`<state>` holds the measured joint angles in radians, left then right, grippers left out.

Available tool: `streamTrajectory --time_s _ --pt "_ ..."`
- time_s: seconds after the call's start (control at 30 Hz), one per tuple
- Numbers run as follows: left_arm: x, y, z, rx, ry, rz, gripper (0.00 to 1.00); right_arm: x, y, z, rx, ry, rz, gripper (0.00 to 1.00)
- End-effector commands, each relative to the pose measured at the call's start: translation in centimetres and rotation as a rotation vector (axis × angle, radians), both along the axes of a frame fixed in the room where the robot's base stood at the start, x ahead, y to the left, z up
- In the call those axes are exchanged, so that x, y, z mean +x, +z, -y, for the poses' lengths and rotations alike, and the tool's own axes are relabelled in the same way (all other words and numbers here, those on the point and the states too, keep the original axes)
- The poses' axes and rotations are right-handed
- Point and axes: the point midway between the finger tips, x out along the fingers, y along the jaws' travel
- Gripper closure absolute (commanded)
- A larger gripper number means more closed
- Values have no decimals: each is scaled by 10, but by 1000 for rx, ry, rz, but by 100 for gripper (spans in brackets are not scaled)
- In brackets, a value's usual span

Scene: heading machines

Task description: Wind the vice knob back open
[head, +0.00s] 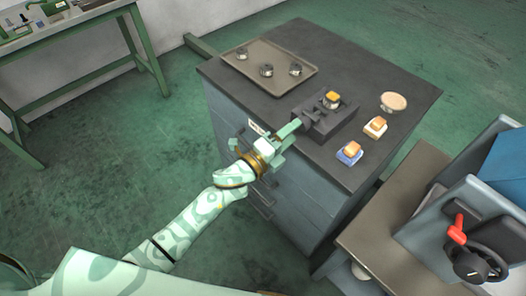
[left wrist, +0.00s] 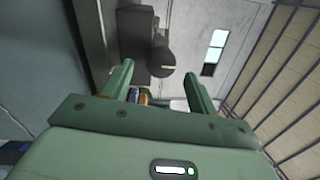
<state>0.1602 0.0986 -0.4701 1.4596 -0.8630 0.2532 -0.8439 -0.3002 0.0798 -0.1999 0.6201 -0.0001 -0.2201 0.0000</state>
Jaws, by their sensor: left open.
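The vice (head: 330,122) is a dark block on the bench top, with a yellow-topped part (head: 332,97) on it. Its dark knob (head: 309,116) faces my left arm. In the left wrist view, the round, dark knob (left wrist: 162,62) has a pale mark and appears between the fingertips, apparently just beyond them. My left gripper (head: 287,134) is open at the bench's near left edge, close to the knob. Its two green fingers also show in the left wrist view (left wrist: 158,75); nothing is visibly held. Contact with the knob cannot be told. My right gripper is not seen.
A tray (head: 250,62) with several round metal parts lies at the back of the bench (head: 375,85). A round beige disc (head: 393,101) and two small orange-topped blocks (head: 375,127) (head: 349,153) stand right of the vice. A machine with a red lever (head: 457,230) is at lower right.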

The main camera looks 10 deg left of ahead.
Motion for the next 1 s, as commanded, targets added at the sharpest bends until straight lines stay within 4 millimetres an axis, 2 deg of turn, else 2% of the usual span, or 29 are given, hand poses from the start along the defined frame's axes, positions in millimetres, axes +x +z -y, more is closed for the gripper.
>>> streamTrajectory --time_s 0.1,0.3,0.5,0.67,1.0 --pt "-28 -2 -20 2 -1 -2 41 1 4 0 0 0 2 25" --pt "-71 -6 -51 1 0 -4 41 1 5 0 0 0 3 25" --pt "-98 -9 -72 0 0 -3 41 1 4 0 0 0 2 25" --pt "-106 -8 -78 -1 1 -1 41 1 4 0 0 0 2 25" --pt "-107 -8 -78 -1 1 -1 41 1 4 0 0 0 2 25"
